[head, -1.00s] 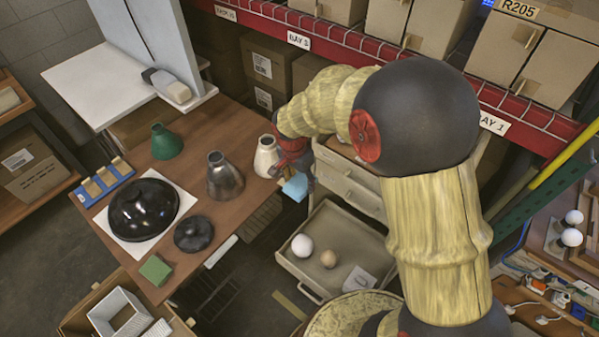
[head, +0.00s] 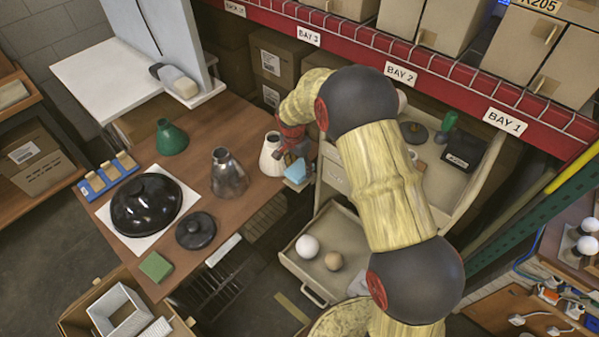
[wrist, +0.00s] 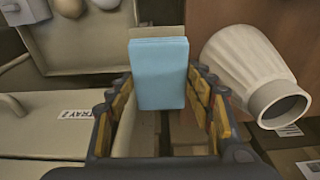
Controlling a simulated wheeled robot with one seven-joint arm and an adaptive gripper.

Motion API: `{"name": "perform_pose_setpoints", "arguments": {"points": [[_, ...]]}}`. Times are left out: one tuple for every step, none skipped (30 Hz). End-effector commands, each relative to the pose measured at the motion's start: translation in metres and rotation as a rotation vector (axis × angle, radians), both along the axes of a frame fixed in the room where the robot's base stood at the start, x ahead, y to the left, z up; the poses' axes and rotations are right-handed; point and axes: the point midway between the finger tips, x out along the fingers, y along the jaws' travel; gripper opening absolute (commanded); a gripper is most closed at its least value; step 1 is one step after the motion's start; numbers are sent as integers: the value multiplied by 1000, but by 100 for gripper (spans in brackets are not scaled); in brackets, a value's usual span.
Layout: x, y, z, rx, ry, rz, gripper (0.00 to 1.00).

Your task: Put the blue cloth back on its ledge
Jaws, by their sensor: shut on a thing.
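The blue cloth (head: 296,171) is a small light-blue folded piece at the table's right edge, beside the white ribbed lamp shade (head: 270,157). My gripper (wrist: 160,88) is shut on it; in the wrist view the cloth (wrist: 160,62) stands upright between the two fingers. In the head view my gripper (head: 290,152) is partly hidden by my arm. A small pale ledge-like surface (head: 298,185) shows just under the cloth; I cannot tell whether they touch. The white shade also shows close to the right finger in the wrist view (wrist: 245,75).
The wooden table (head: 200,262) holds a metal shade (head: 228,175), a green shade (head: 171,138), a black shade (head: 146,205) and a green pad (head: 155,267). An open drawer (head: 303,282) with two bulbs lies right of the table. The red rack (head: 350,45) stands behind.

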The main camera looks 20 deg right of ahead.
Motion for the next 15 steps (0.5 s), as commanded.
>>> {"name": "perform_pose_setpoints", "arguments": {"points": [[-2, 0, -12, 0, 6, 0, 28], [-2, 0, -16, -1, 5, 0, 28], [-2, 0, -21, -1, 5, 0, 28], [-2, 0, -23, 0, 4, 1, 28], [-2, 0, -24, -1, 3, 1, 28], [-1, 0, -24, 0, 2, 1, 28], [-1, 0, -24, 0, 2, 1, 28], [-1, 0, -24, 0, 2, 1, 28], [-1, 0, -24, 0, 2, 1, 28], [-1, 0, -24, 0, 2, 1, 28], [-1, 0, -24, 0, 2, 1, 28], [-2, 0, -24, 0, 2, 1, 28], [-2, 0, -24, 0, 2, 1, 28], [-2, 0, -25, 0, 2, 1, 28], [-2, 0, -27, 0, 3, 1, 28]]}}
